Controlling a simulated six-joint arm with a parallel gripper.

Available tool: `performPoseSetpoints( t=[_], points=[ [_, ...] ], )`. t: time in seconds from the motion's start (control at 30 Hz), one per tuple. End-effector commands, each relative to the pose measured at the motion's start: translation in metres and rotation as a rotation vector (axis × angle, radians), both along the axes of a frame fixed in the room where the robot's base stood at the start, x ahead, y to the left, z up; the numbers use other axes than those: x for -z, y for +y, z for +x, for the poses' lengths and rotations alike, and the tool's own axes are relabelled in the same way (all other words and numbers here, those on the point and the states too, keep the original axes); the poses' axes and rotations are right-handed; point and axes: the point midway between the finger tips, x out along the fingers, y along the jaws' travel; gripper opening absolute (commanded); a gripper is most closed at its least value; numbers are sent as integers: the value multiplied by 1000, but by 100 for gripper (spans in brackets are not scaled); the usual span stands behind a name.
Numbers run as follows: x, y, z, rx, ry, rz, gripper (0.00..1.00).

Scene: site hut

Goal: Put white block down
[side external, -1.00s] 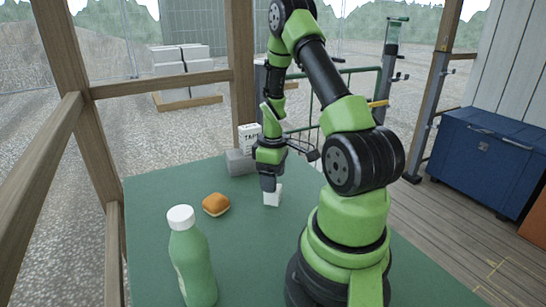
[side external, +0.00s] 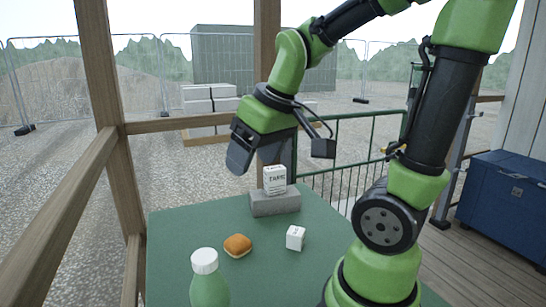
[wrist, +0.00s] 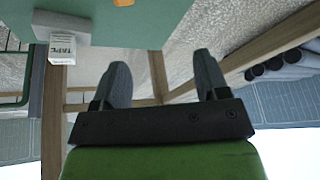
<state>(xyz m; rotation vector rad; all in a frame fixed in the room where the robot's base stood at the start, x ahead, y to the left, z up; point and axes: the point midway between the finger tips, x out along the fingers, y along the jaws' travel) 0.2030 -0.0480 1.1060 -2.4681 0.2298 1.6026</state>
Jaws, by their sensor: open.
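The white block (side external: 295,238) sits on the green table (side external: 180,225), apart from the things around it, in the side view. My gripper (side external: 238,160) is raised well above the table, to the left of the block and farther up, tilted. In the wrist view my gripper (wrist: 162,75) has its two fingers wide apart with nothing between them. The white block does not show in the wrist view.
A white box marked TAPE (side external: 275,180) stands on a grey block (side external: 275,206) at the table's back. An orange-brown bun (side external: 238,245) lies left of the white block. A green bottle with a white cap (side external: 208,285) stands at the front. Table between is clear.

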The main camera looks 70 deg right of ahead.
Motion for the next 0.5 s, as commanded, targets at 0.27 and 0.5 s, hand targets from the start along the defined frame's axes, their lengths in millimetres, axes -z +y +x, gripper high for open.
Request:
performPoseSetpoints(
  t=[0.27, 0.5],
  points=[
    [-29, 67, -50, 35, -183, 199, 68],
    [-31, 76, -60, 47, -205, 251, 68]
  ],
)
